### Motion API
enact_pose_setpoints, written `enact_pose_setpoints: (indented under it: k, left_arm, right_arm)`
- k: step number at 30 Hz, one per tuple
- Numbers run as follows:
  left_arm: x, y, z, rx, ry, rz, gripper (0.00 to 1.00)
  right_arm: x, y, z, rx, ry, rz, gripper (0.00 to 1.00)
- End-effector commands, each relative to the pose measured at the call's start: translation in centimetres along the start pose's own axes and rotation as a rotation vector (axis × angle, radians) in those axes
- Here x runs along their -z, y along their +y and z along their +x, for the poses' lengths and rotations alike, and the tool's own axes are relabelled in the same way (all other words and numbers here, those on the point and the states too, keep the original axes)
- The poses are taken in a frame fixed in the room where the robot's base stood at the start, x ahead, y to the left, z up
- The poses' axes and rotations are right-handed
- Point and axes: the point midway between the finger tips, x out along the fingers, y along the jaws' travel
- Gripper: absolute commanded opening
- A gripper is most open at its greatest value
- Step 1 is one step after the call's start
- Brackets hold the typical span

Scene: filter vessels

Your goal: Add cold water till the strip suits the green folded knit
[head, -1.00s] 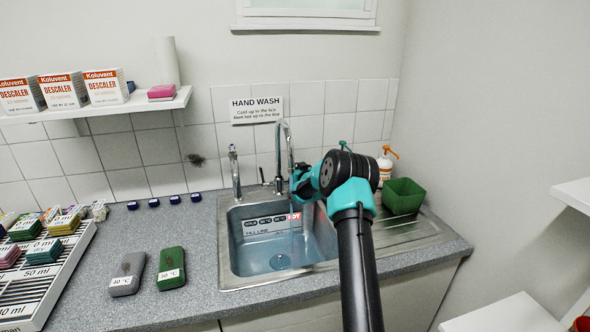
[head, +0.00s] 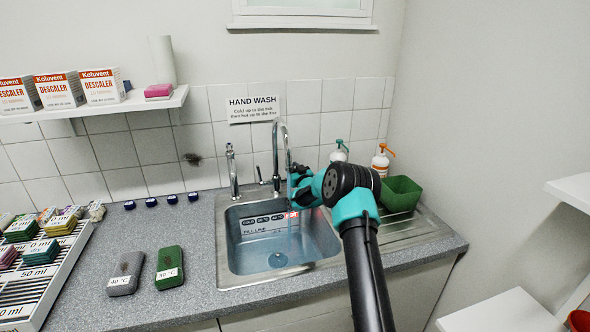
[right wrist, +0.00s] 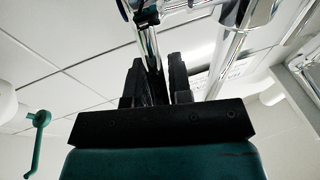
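The green folded knit (head: 170,280) lies on the counter with a white tag that seems to read 30 °C. The temperature strip (head: 265,219) is on the sink's back wall, its right end marked red; the FILL LINE (head: 262,232) is below it. The basin (head: 232,250) looks bluish, and a faint stream (head: 291,228) falls into it from the tap (head: 276,150). My right gripper (head: 300,180) is at the tap spout. In the right wrist view a chrome rod (right wrist: 150,45) runs between its fingers (right wrist: 155,80); whether they clamp it is unclear. My left gripper is out of view.
A grey folded knit tagged 40 °C (head: 125,285) lies left of the green one. Soap pump bottles (head: 380,165) and a green tub (head: 402,195) stand right of the tap. A chrome post (head: 233,172) stands left of it.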

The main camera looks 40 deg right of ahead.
Motion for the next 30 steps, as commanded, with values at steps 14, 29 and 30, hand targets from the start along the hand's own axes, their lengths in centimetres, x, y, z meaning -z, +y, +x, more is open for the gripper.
enact_pose_setpoints:
  k: [14, 29, 30]
  left_arm:
    - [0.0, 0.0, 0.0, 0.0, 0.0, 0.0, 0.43]
    - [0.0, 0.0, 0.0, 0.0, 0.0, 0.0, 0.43]
    - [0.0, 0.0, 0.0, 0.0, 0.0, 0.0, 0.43]
  right_arm:
    - [-0.1, 0.0, -0.1, 0.0, -0.002, 0.0, 0.39]
    - [-0.1, 0.0, -4.9, 0.0, -0.004, 0.002, 0.39]
    - [0.0, 0.0, -5.5, 0.0, -0.003, 0.002, 0.39]
